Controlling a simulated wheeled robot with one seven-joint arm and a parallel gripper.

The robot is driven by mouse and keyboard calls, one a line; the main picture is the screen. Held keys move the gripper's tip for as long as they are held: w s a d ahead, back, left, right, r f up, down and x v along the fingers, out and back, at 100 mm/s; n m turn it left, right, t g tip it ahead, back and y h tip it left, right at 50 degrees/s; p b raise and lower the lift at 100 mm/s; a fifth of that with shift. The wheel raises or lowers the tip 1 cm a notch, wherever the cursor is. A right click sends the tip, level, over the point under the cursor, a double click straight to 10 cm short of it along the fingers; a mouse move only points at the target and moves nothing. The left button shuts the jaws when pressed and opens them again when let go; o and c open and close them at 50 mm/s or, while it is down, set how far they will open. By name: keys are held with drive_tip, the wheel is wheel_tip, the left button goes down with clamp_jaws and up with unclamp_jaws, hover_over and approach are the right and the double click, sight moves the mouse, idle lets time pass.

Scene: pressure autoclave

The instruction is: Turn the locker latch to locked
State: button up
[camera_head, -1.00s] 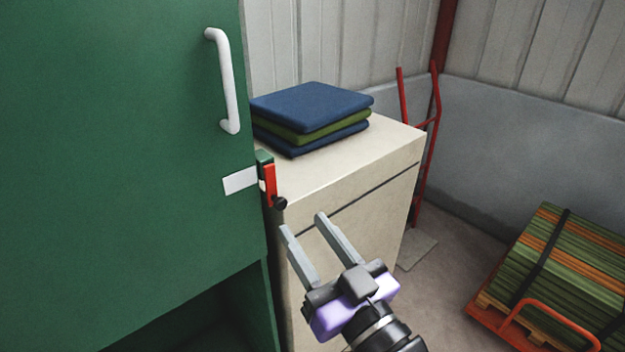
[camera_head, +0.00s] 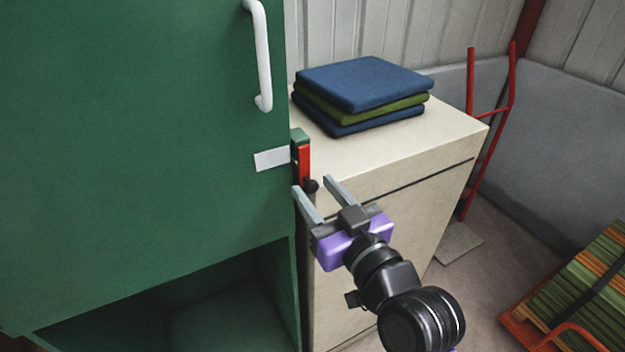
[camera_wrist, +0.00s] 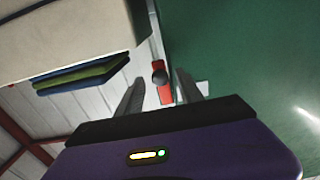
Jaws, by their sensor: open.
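The locker latch (camera_head: 303,163) is a red lever with a black knob (camera_head: 311,186) at its lower end. It hangs downward at the right edge of the green locker door (camera_head: 140,130), beside a white plate (camera_head: 272,159). My gripper (camera_head: 311,183) is open, with its fingertips close to the knob. In the wrist view, the red lever (camera_wrist: 164,92) and its knob (camera_wrist: 159,77) appear between the two open fingers (camera_wrist: 157,84). I cannot tell whether either finger touches the knob.
A cream cabinet (camera_head: 400,180) stands right of the locker, with folded blue and green cloths (camera_head: 362,84) on top. A white door handle (camera_head: 262,60) is above the latch. A red hand truck (camera_head: 490,130) and a loaded cart (camera_head: 590,280) are at the right.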

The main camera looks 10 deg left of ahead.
sight(308, 171)
drive_tip(key=shift+x, duration=1.1)
clamp_jaws()
idle(0.7)
